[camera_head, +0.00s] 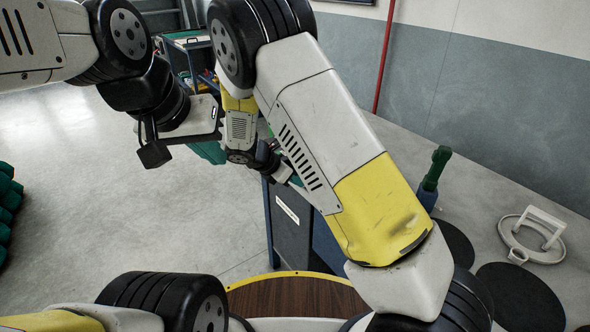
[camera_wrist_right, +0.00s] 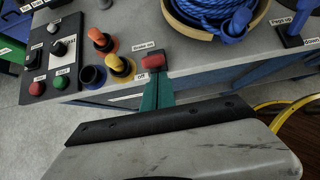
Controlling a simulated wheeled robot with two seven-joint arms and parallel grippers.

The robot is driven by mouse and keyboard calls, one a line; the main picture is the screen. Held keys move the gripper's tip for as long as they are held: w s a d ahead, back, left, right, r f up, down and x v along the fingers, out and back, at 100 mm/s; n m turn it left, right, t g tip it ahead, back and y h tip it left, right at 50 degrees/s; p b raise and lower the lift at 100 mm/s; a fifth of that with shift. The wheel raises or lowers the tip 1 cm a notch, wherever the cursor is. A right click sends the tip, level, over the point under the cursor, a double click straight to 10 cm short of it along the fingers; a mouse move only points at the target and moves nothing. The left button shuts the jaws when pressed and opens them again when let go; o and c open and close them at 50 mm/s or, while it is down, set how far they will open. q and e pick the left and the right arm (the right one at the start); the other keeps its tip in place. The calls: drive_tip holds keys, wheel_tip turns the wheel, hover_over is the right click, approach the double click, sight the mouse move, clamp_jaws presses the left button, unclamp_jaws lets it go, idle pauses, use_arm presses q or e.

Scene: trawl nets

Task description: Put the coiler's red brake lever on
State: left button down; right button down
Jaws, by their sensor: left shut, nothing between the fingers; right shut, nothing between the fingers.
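The brake lever shows as a short red handle (camera_wrist_right: 153,61) on the grey bench, with a "Brake on" label beyond it and an "Off" label beside it. Which mark it stands at I cannot tell. My right gripper (camera_wrist_right: 157,80) is shut, its green fingertips right at the near side of the red handle; whether they touch is unclear. Nothing is between them. In the head view my right gripper (camera_head: 294,180) is partly hidden behind my own forearm, and the lever cannot be made out. My left gripper (camera_head: 207,150) hangs at upper left, shut and empty, away from the lever.
A tub (camera_wrist_right: 182,33) of blue rope is beyond. A dark wooden round top (camera_head: 295,298) lies below my arms. Green items (camera_head: 8,200) are at far left; open floor lies between.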

drive_tip(key=shift+w+d+r, duration=0.1)
drive_tip(key=shift+d, duration=0.05)
idle(0.3)
drive_tip(key=w+d+r+g+y, duration=0.1)
drive_tip(key=d+g+y, duration=0.1)
drive_tip(key=y, duration=0.1)
drive_tip(key=w+d+r+g+y, duration=0.1)
drive_tip(key=y, duration=0.1)
drive_tip(key=shift+w+d+r+g, duration=0.3)
drive_tip(key=shift+w+d, duration=0.05)
drive_tip(key=shift+d, duration=0.05)
drive_tip(key=w+d+g+y, duration=0.2)
drive_tip(key=y, duration=0.1)
drive_tip(key=shift+d+r+g, duration=0.15)
drive_tip(key=shift+d+g, duration=0.1)
drive_tip(key=shift+g, duration=0.05)
drive_tip(key=shift+w+d, duration=0.15)
drive_tip(key=shift+d, duration=0.15)
drive_tip(key=shift+w+d, duration=0.15)
drive_tip(key=shift+d, duration=0.1)
